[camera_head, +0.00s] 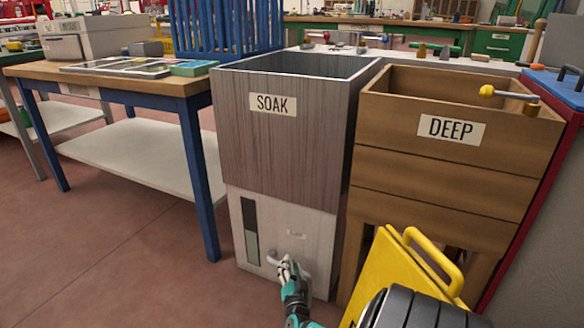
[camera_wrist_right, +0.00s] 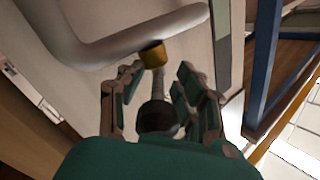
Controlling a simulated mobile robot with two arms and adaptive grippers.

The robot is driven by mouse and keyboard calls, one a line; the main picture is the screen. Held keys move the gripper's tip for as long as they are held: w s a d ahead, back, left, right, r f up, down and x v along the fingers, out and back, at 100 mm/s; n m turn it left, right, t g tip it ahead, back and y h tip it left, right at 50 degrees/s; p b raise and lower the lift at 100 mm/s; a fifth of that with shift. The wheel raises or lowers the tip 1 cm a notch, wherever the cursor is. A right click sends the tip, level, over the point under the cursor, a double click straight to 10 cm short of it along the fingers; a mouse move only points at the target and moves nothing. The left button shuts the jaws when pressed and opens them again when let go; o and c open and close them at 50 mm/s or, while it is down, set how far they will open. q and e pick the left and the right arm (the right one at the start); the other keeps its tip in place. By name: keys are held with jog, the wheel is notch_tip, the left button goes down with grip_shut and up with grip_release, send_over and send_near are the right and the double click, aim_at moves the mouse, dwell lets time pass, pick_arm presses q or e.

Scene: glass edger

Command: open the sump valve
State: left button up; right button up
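The sump valve shows in the right wrist view as a brass body (camera_wrist_right: 152,53) on a grey pipe (camera_wrist_right: 130,38), with a thin stem and a dark round knob (camera_wrist_right: 157,117) pointing towards the camera. My right gripper (camera_wrist_right: 158,80) is open, with one finger on each side of the stem and knob; gaps show on both sides. In the head view my right gripper (camera_head: 285,268) is low at the pale panel (camera_head: 318,235) under the SOAK tank (camera_head: 280,150), over the grey pipe, and hides most of the valve. My left gripper is not in view.
A wooden DEEP tank (camera_head: 440,180) stands right of the SOAK tank. A yellow folding sign (camera_head: 385,270) stands in front of it, close to my right arm. A blue-legged table (camera_head: 190,150) is at the left. The floor at front left is clear.

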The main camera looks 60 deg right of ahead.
jog(key=v, duration=1.1)
jog(key=shift+s+a, duration=0.25)
